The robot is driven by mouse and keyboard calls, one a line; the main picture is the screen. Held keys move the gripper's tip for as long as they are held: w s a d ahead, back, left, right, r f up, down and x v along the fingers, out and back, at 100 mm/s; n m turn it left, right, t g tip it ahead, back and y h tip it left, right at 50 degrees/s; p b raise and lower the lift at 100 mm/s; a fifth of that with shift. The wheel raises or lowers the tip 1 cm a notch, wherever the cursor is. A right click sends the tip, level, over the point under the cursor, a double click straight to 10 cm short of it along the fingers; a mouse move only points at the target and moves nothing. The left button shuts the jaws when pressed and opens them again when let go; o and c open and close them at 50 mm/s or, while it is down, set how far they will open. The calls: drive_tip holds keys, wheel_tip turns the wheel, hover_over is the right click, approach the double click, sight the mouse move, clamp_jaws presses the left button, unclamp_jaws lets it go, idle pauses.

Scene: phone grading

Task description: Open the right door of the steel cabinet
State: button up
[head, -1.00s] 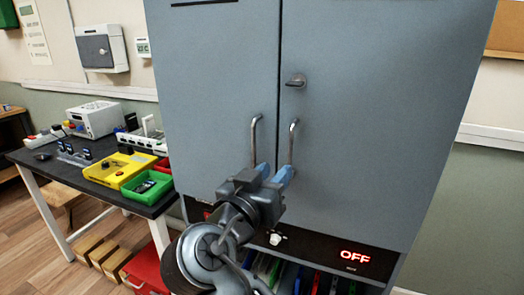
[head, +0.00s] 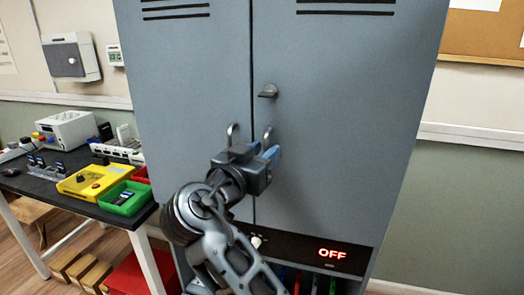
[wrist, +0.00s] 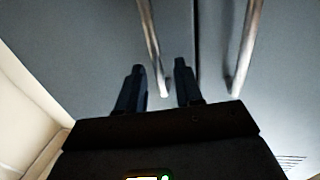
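The grey steel cabinet (head: 340,165) fills the middle of the head view. Its right door (head: 330,120) and left door (head: 185,100) look shut, meeting at a dark seam. The right door's bar handle (head: 267,134) stands just right of the seam, its lower part hidden by my gripper. My gripper (head: 268,152) is open in front of it. In the wrist view, which shows left and right swapped, the right handle (wrist: 152,45) ends between my two fingertips (wrist: 159,66). I cannot tell whether they touch it. The left handle (wrist: 245,50) is outside the fingers.
A small dark latch knob (head: 268,91) sits above the right handle. A lit OFF panel (head: 332,254) is below the doors.

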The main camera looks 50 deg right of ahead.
drive_tip(key=shift+c, duration=0.5)
clamp_jaws()
idle(0.9)
